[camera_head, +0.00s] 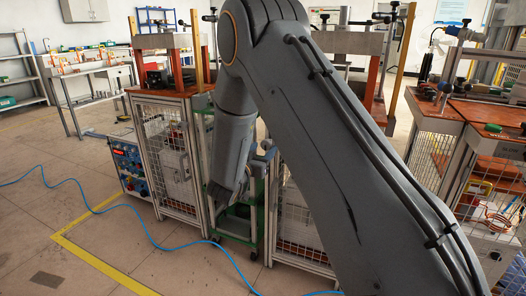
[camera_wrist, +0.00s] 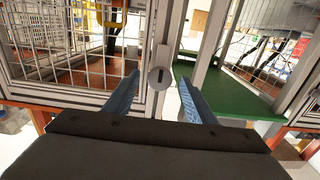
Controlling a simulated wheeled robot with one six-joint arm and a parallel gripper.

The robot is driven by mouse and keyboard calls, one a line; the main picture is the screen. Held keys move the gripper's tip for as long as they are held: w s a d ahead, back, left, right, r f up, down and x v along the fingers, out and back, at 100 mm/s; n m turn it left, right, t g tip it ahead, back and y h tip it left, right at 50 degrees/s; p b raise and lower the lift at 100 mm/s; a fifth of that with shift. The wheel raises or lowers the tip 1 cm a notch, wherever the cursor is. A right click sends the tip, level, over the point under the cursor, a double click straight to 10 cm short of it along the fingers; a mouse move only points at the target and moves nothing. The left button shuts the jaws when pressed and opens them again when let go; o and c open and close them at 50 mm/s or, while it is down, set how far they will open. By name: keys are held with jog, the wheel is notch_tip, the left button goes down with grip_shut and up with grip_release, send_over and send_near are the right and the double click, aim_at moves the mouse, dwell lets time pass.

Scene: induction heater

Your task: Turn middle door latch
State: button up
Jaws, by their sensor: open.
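A round grey latch (camera_wrist: 160,78) with a dark slot sits on an upright metal frame post in the middle of the wrist view. The slot looks roughly upright. My gripper (camera_wrist: 160,80) is open, with one blue finger to the left of the latch and one to the right; whether they touch it I cannot tell. A wire-mesh door (camera_wrist: 75,42) is left of the post. In the head view my gripper (camera_head: 220,195) points down by the cabinet fronts, and the latch is hidden there.
A mesh-fronted cabinet (camera_head: 172,160) stands left of my gripper. A green frame (camera_head: 240,226) stands close behind it. A blue cable (camera_head: 135,222) crosses the floor beside a yellow line (camera_head: 95,262).

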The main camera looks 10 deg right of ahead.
jog(key=shift+w+d, duration=0.2)
jog(key=shift+w, duration=0.1)
jog(key=c, duration=1)
